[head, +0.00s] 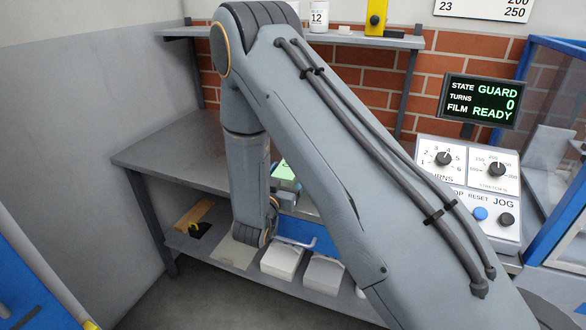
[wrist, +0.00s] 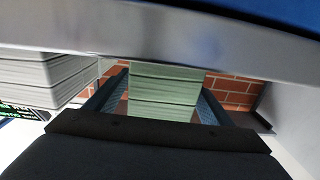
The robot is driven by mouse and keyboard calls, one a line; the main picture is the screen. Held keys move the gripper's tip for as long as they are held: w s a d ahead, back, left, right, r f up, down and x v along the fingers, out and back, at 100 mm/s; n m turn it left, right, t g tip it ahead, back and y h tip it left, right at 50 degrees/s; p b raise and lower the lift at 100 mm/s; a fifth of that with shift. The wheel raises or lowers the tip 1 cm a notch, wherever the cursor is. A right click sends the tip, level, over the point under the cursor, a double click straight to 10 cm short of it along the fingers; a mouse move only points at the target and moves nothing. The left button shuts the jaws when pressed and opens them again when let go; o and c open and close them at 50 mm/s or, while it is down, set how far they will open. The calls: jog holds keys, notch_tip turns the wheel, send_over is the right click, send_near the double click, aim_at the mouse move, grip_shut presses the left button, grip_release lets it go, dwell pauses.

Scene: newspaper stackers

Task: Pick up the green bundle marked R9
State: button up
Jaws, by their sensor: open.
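The green bundle (head: 284,172) shows in the head view as a small patch on the workbench, mostly hidden behind my arm. In the wrist view the green bundle (wrist: 165,90) is a pale green stack of sheets at the centre. My gripper (wrist: 164,82) is open, with one dark finger on each side of the stack. I cannot tell whether the fingers touch it. The R9 mark cannot be read in either view.
A white paper stack (wrist: 45,75) stands left of the green one in the wrist view. A grey metal edge (wrist: 150,35) crosses the top. In the head view, the grey workbench (head: 170,150) is bare at left, and a control panel (head: 470,185) stands at right.

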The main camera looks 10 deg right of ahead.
jog(key=shift+x, duration=1)
jog(key=c, duration=1.8)
jog(key=shift+r, duration=0.1)
grip_shut()
